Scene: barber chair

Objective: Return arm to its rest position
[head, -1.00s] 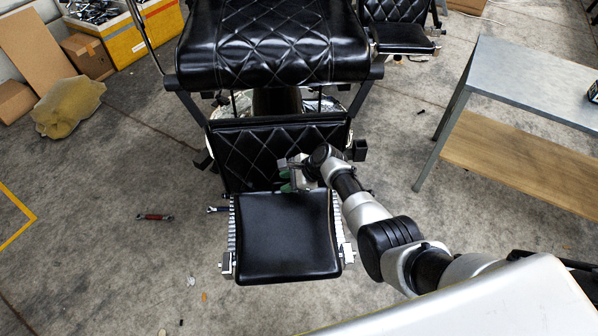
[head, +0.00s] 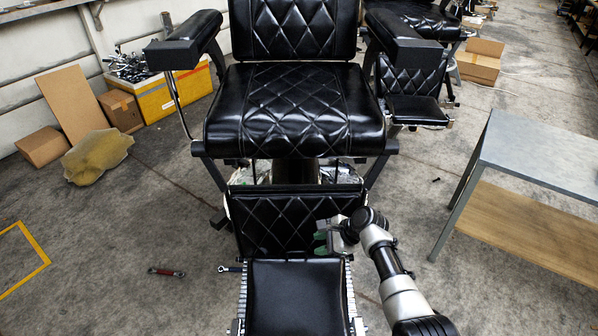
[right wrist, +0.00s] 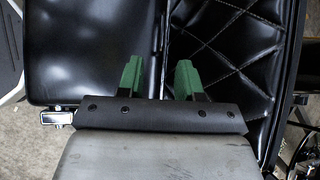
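My right arm (head: 386,262) reaches in from the lower right to the black barber chair (head: 300,105). My right gripper (head: 322,241) is in front of the quilted leg panel (head: 262,222), above the right part of the footrest pad (head: 293,295). In the right wrist view its green fingers (right wrist: 158,80) are apart, with nothing seen held between them. Behind them show the smooth pad (right wrist: 90,45) and the quilted panel (right wrist: 228,45). Whether the gripper touches the chair cannot be told. My left arm and gripper are not in view.
A metal table (head: 545,155) with a wooden lower shelf stands at right. A second chair (head: 412,85) stands behind.

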